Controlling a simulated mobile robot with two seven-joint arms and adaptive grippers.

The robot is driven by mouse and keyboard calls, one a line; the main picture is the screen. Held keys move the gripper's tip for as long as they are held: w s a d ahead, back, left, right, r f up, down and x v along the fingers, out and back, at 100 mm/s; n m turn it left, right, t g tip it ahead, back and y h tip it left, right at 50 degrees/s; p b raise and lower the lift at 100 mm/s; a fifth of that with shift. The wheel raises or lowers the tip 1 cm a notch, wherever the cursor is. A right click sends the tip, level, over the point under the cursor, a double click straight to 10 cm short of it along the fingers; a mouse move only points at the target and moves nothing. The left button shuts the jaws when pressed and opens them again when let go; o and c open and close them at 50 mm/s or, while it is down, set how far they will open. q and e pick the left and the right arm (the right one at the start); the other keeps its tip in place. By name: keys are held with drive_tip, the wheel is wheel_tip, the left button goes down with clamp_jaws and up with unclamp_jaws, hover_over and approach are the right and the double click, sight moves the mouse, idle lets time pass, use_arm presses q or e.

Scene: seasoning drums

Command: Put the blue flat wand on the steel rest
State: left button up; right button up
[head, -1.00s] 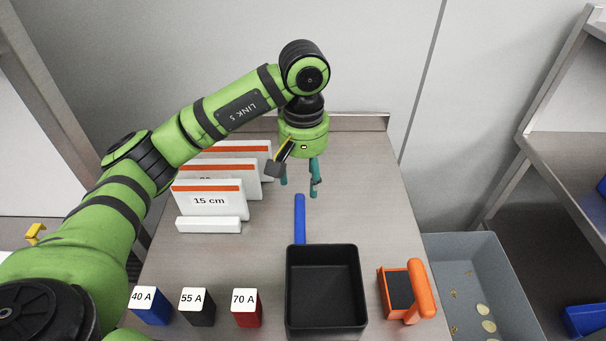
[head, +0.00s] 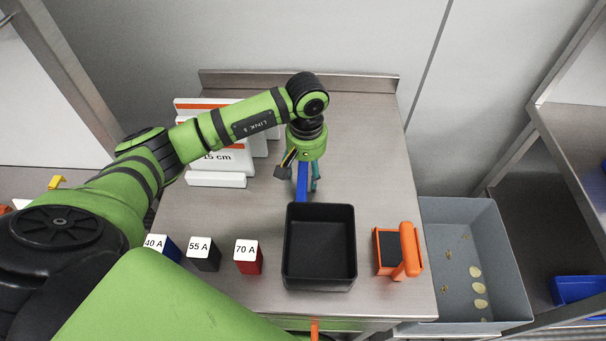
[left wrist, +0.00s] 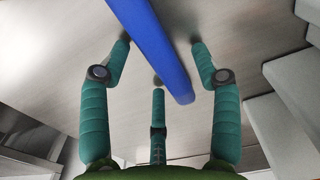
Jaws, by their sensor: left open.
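The blue flat wand (head: 302,183) is a long blue bar at the back edge of a black open box (head: 320,286). Whether its near end is inside or behind the box I cannot tell. My left gripper (head: 304,188) is open, with teal fingers around the wand's far part. In the left wrist view the wand (left wrist: 152,45) runs between the open fingers (left wrist: 160,50), with gaps at both sides. I cannot make out a separate steel rest in these views. My right gripper is out of view.
White boards (head: 217,179), one marked 15 cm, stand at the left, partly behind my arm. Blocks marked 40 A, 55 A (head: 203,259) and 70 A (head: 247,262) stand at the front left. An orange tool (head: 408,250) is right of the box. A grey bin (head: 505,255) stands beyond the table's right edge.

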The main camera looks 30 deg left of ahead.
use_arm(q)
clamp_jaws()
